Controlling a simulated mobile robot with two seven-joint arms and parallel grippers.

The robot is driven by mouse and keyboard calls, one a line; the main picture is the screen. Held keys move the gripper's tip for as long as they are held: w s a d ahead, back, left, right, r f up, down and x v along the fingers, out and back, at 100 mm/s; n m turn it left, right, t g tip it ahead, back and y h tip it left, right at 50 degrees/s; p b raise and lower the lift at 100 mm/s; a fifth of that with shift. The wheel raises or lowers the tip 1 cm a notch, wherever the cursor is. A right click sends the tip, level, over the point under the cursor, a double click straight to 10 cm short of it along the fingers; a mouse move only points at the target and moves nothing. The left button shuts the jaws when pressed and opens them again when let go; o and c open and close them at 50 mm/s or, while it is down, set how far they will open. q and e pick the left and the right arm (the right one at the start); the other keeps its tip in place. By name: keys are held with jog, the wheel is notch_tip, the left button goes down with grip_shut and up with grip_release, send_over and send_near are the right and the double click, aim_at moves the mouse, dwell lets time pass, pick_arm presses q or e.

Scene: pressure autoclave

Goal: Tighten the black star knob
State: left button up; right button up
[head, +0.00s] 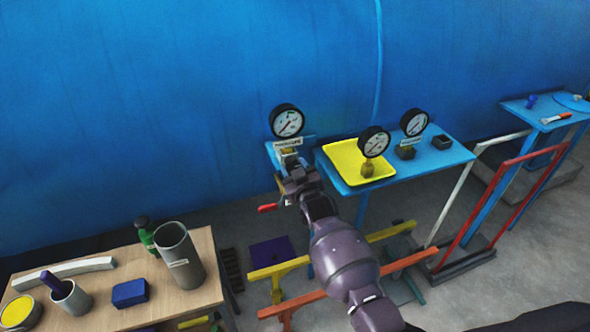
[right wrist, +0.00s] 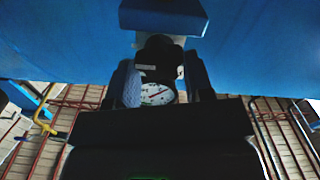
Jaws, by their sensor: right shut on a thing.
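In the head view my right arm reaches up to a small blue stand against the blue wall. My right gripper (head: 296,178) is at the front of this stand, just below a round black-rimmed gauge (head: 287,122). In the right wrist view my right gripper (right wrist: 160,88) has its two fingers on either side of a dark, rounded piece, which looks like the black star knob (right wrist: 158,52). The gripper is shut on it. In the head view the gripper hides the knob. My left gripper is out of view.
A red-ended handle (head: 268,208) sticks out left of the gripper. A blue table (head: 440,158) to the right holds a yellow tray (head: 345,158) and two more gauges. A wooden table (head: 205,270) at lower left carries a grey cylinder (head: 180,255) and a blue box (head: 130,293).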

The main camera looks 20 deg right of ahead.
jog(key=o, duration=0.9)
jog(key=s, duration=0.5)
jog(key=s+b, duration=0.1)
jog(key=s, duration=0.4)
jog(key=shift+s+d, duration=0.2)
jog(key=shift+s, duration=0.2)
jog(key=s+d+f+m+g, duration=0.1)
jog(key=s+d+f+g, duration=0.1)
jog(key=s+f, duration=0.3)
jog(key=s+d+f+m+g+b, duration=0.1)
jog(key=s+f, duration=0.4)
jog(key=s, duration=0.7)
jog(key=s+d+f+g+b, duration=0.1)
jog(key=s+d+f+g, duration=0.2)
jog(key=s+f, duration=0.3)
jog(key=shift+s+d+m+h, duration=0.2)
jog(key=shift+s+d, duration=0.1)
jog(key=shift+s, duration=0.4)
jog(key=shift+s+d+m+h, duration=0.2)
jog(key=shift+s+d, duration=0.1)
jog(key=shift+s, duration=0.35)
